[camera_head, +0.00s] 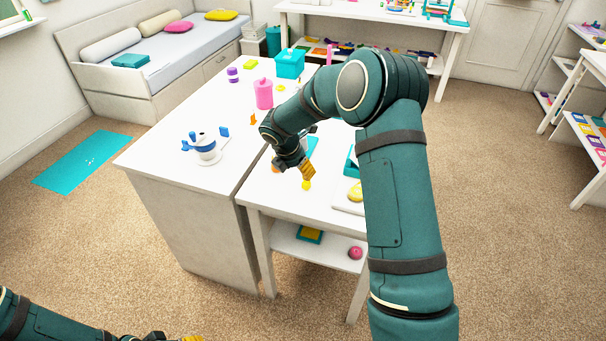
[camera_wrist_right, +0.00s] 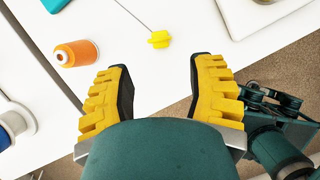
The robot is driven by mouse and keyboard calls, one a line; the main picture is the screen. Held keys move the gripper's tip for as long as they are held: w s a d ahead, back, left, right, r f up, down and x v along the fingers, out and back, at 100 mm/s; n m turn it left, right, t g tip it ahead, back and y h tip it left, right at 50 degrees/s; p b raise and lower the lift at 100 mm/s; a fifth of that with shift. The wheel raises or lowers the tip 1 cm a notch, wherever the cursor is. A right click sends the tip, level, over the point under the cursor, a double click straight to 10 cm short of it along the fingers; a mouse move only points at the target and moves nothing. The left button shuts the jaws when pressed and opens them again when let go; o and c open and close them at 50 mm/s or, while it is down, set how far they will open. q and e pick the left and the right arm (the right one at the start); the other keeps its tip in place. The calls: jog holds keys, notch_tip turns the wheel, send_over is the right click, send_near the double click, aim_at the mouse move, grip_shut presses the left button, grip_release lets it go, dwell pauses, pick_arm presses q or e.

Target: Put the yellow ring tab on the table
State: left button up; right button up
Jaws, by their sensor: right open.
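A small yellow tab (camera_wrist_right: 159,39) shows on the white table in the right wrist view, with a thin dark line running up from it. It also shows in the head view (camera_head: 306,185), just below my right gripper (camera_head: 307,170). In the right wrist view my right gripper (camera_wrist_right: 159,68) is open and empty, its yellow-padded fingers apart, with the tab beyond the gap between the fingertips. My left gripper (camera_head: 190,338) is only partly visible at the bottom edge of the head view, so its jaws cannot be judged.
A white board (camera_wrist_right: 258,12) lies at the upper right. A blue-and-white teapot-like item (camera_head: 205,148) and a pink cylinder (camera_head: 263,94) stand on the longer table. My right arm hides part of the smaller table.

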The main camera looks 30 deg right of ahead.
jog(key=s+a+f+m+y, duration=0.45)
jog(key=s+a+f, duration=0.2)
jog(key=a, duration=0.25)
jog(key=s+a+f+m+y, duration=0.3)
jog(key=s+a+f+m, duration=0.3)
jog(key=a, duration=0.4)
jog(key=s+a+f+m, duration=0.2)
jog(key=s+a+m, duration=0.3)
jog(key=s+m, duration=0.8)
jog(key=shift+s+a+f+y, duration=0.15)
jog(key=shift+s+a+y, duration=0.05)
jog(key=shift+s+y, duration=0.15)
jog(key=shift+c, duration=0.8)
